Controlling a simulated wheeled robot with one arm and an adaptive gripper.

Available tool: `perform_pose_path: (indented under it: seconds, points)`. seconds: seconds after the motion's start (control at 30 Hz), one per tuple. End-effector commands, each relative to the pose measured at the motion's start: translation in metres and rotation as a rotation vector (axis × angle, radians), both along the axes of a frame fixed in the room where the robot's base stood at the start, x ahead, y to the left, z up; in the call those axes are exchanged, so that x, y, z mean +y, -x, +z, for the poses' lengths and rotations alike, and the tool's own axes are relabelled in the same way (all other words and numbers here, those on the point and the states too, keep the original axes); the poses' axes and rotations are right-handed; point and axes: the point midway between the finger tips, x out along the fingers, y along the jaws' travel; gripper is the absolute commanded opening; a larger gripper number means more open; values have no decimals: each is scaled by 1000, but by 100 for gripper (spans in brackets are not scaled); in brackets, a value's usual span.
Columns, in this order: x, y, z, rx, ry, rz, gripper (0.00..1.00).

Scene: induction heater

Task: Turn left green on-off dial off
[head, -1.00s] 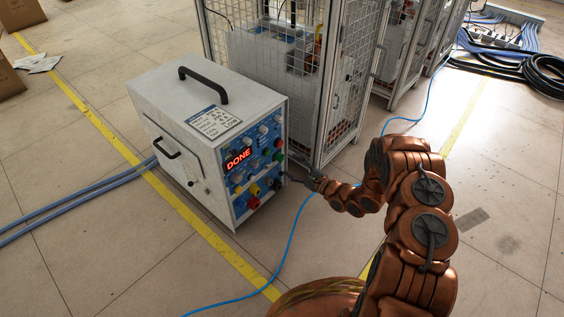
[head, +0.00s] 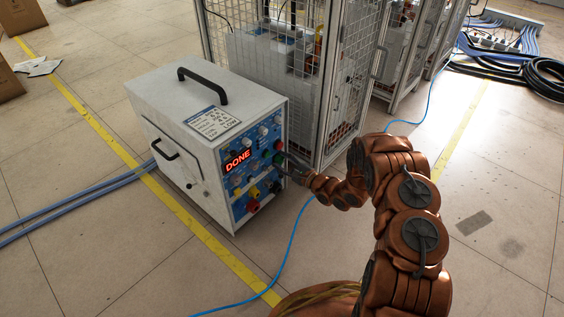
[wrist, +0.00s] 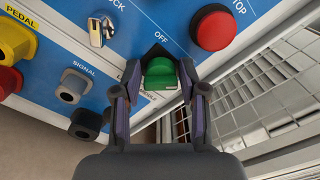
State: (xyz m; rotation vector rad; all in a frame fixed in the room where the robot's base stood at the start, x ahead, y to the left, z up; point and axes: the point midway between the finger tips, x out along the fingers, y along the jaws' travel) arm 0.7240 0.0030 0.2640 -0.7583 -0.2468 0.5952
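The green dial (wrist: 161,72) sits on the blue front panel of the heater box (head: 196,130), below an "OFF" label in the wrist view. In the head view the green dial (head: 277,158) is small, close to the panel's right edge. My gripper (wrist: 160,85) is open, with one dark finger on each side of the dial. Narrow gaps seem to show between the fingers and the dial. In the head view my gripper (head: 291,165) is at the panel's right side, too small to read clearly.
A red stop button (wrist: 214,28) is right of the dial in the wrist view. A metal key switch (wrist: 99,31) and a grey signal socket (wrist: 73,84) are to the left. A mesh cage (head: 330,85) stands close behind the box. A blue cable (head: 287,250) crosses the floor.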

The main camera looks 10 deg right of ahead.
Motion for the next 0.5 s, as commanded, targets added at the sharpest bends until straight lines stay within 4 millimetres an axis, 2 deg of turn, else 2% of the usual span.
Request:
perform_pose_path:
  seconds: [0.03,0.37,0.5]
  points:
    - [0,0,0,0,0,0,34]
    - [0,0,0,1,0,1,0]
    - [0,0,0,-2,4,1,0]
